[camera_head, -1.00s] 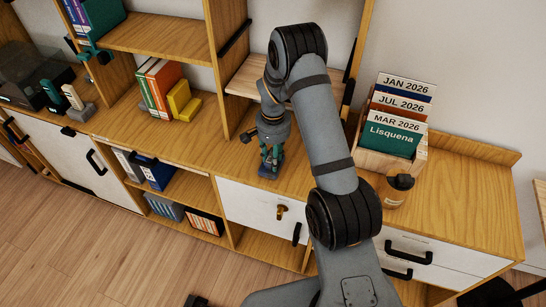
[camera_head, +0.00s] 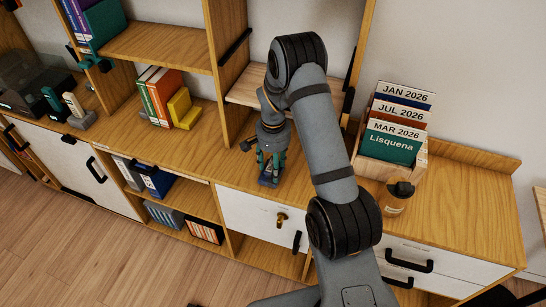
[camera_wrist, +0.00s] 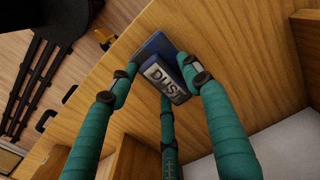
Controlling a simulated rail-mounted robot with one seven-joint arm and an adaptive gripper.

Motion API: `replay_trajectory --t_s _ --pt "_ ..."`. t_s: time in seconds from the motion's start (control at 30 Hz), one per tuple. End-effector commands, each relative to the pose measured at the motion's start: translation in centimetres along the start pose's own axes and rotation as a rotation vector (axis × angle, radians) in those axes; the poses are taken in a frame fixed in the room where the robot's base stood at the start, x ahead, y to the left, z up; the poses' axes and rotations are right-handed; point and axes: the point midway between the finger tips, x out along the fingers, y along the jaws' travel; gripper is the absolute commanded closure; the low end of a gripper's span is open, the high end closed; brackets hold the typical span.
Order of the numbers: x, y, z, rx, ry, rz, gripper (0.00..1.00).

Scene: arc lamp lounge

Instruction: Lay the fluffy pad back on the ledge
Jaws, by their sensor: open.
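The pad (camera_wrist: 155,48) is a dark blue block with a raised part carrying a pale label reading "DUST". In the wrist view it appears to rest on the wooden top, between my fingertips. My gripper (camera_wrist: 165,82) has three teal fingers, spread open around the pad; contact is not clear. In the head view my gripper (camera_head: 270,165) points down at the counter's front part, with the dark pad (camera_head: 267,182) small under it. The wooden ledge (camera_head: 222,165) is the long counter top above the drawers. The pad's underside is hidden.
A wooden box of folders (camera_head: 388,165) and a lidded brown cup (camera_head: 397,197) stand to the right. Books (camera_head: 160,97) and a yellow object (camera_head: 184,107) stand left. A shelf upright (camera_head: 226,65) rises behind. A key (camera_head: 282,219) sticks out of the drawer below.

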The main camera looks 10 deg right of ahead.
Motion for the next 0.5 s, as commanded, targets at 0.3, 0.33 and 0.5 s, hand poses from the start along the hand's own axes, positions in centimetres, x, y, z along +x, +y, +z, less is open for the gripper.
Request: replay_trajectory --t_s 0.3,0.33,0.5 --pt "-6.2 -0.1 -0.2 0.0 0.007 -0.005 0.51" --pt "-6.8 -0.1 -0.2 0.001 0.006 -0.005 0.51" --pt "-10.0 -0.1 -0.1 0.001 0.005 -0.004 0.51"
